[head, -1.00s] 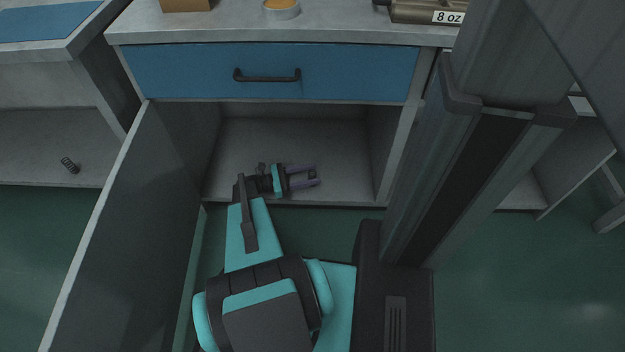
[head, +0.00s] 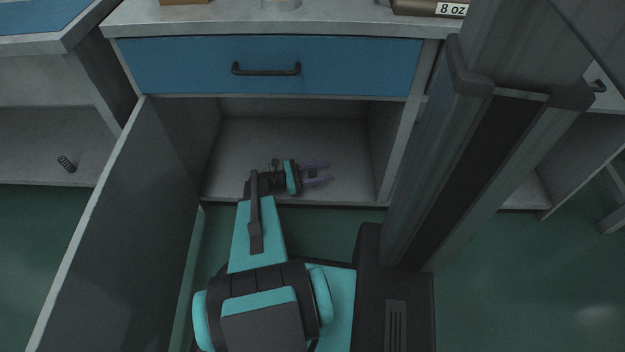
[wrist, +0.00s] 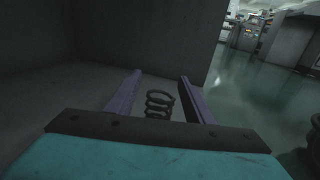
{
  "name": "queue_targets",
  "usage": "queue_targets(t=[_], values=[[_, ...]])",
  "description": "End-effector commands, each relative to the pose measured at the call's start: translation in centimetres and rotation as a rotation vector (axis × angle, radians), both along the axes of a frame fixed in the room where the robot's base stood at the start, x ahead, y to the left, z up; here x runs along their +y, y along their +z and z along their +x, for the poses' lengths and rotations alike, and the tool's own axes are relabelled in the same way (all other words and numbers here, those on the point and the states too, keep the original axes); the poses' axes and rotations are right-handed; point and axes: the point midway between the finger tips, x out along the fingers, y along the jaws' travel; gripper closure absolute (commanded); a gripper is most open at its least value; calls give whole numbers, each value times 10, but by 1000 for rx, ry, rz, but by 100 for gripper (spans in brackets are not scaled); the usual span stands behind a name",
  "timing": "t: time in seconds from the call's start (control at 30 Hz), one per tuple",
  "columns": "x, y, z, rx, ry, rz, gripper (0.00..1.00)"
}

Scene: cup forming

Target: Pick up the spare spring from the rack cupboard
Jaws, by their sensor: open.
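My gripper (head: 330,172) is inside the open cupboard (head: 285,135) below the blue drawer, low over its floor and pointing right in the head view. Its two purple fingers are apart. A dark coil spring (wrist: 158,105) is between the fingers in the wrist view, with a gap on each side. In the head view a small dark shape (head: 311,173) shows between the fingers. Whether the spring touches the floor is hard to tell, as its lower part is partly hidden by the gripper body. Another dark spring (head: 66,164) lies on the low shelf at the left.
The cupboard door (head: 125,235) stands open on the left of my arm. The cupboard's right side wall (head: 397,150) is beyond the fingertips. The blue drawer (head: 270,68) is shut above. The cupboard floor around the gripper is otherwise clear.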

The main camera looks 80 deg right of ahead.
Motion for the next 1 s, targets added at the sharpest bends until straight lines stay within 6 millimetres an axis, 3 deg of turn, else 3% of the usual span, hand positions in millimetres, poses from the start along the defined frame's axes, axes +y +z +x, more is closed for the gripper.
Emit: queue_targets(t=[0.57, 0.83, 1.0], values=[[-1, 0, -2, 0, 0, 0, 52], [-1, 0, -2, 0, -1, 0, 95], [-1, 0, -2, 0, -1, 0, 96]])
